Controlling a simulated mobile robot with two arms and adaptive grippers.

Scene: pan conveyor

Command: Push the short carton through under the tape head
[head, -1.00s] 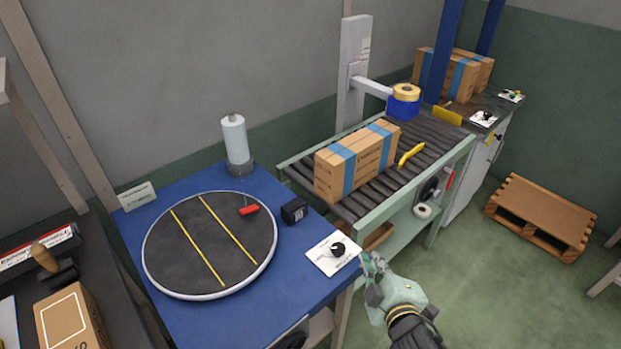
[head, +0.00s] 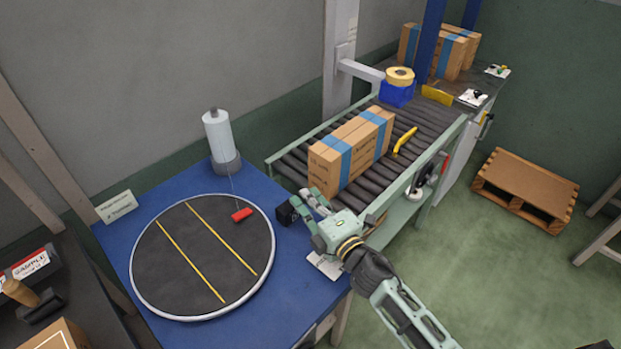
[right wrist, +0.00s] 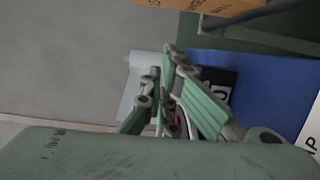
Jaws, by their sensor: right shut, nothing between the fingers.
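The short carton (head: 350,152), brown with blue tape bands, stands on the near part of the roller conveyor (head: 409,146). Its lower edge shows at the top of the right wrist view (right wrist: 230,6). The tape head (head: 397,92), a blue block with a yellow roll on a grey arm, is beyond the carton at the conveyor's far part. My right gripper (head: 312,199) is shut and empty, above the blue table's back right corner, apart from the carton's near end. It also shows in the right wrist view (right wrist: 161,66). My left gripper is out of view.
A round turntable (head: 190,260) lies on the blue table (head: 120,240), with a white film roll (head: 221,135) behind. A small black box (head: 287,214) is close to my right fingers. A yellow handle (head: 405,141) lies beside the carton. Other cartons (head: 440,52) stand beyond the tape head.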

